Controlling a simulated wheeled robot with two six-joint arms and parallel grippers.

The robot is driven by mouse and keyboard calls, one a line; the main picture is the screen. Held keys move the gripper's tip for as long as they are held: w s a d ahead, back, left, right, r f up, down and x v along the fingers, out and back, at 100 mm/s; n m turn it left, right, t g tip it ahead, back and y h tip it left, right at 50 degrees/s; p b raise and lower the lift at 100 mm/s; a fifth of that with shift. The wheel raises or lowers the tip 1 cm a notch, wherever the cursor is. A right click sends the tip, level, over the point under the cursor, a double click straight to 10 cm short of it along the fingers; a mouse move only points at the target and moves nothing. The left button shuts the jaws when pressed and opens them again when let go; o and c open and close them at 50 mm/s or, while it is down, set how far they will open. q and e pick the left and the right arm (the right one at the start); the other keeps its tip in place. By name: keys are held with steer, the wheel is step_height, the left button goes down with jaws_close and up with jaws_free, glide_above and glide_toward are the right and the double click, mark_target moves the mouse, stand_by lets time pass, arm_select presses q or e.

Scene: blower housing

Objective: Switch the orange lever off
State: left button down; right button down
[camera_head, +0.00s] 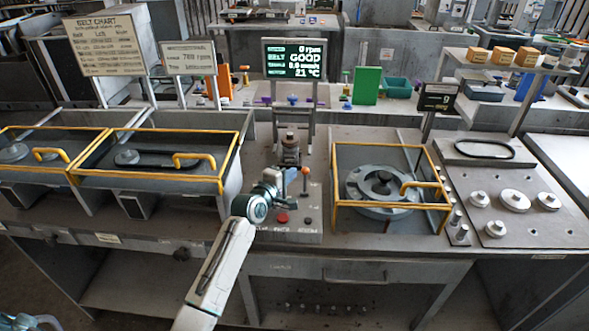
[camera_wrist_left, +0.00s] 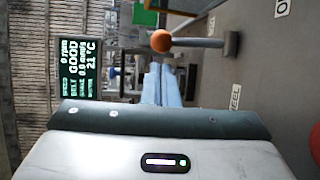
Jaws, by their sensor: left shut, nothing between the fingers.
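The orange lever is a grey rod topped by an orange ball (camera_head: 305,171), standing roughly upright on the control panel (camera_head: 312,230). In the left wrist view the orange ball (camera_wrist_left: 161,41) is just beyond my fingertips, with its rod running right to a dark base (camera_wrist_left: 231,43). My left gripper (camera_head: 289,172) is shut and empty, just left of the lever. Its closed fingers (camera_wrist_left: 160,84) point at the ball in the left wrist view; I cannot tell whether they touch it. My right gripper is not in view.
A red button (camera_head: 283,217) and a dark knob (camera_head: 307,221) sit on the panel's near part. A yellow-framed housing (camera_head: 437,206) is to the right, another (camera_head: 150,186) to the left. A screen (camera_head: 293,59) behind reads 0 rpm, belt GOOD and 21 °C.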

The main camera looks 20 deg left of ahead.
arm_select(q)
steer(key=shift+x, duration=1.4)
steer(key=shift+f, duration=0.1)
steer(key=shift+s, duration=0.1)
steer(key=shift+s+b, duration=0.15)
steer(key=shift+b, duration=0.3)
steer(key=shift+s+d+m+t+b, duration=0.15)
steer(key=shift+m+t+b, duration=0.15)
steer(key=shift+t, duration=0.2)
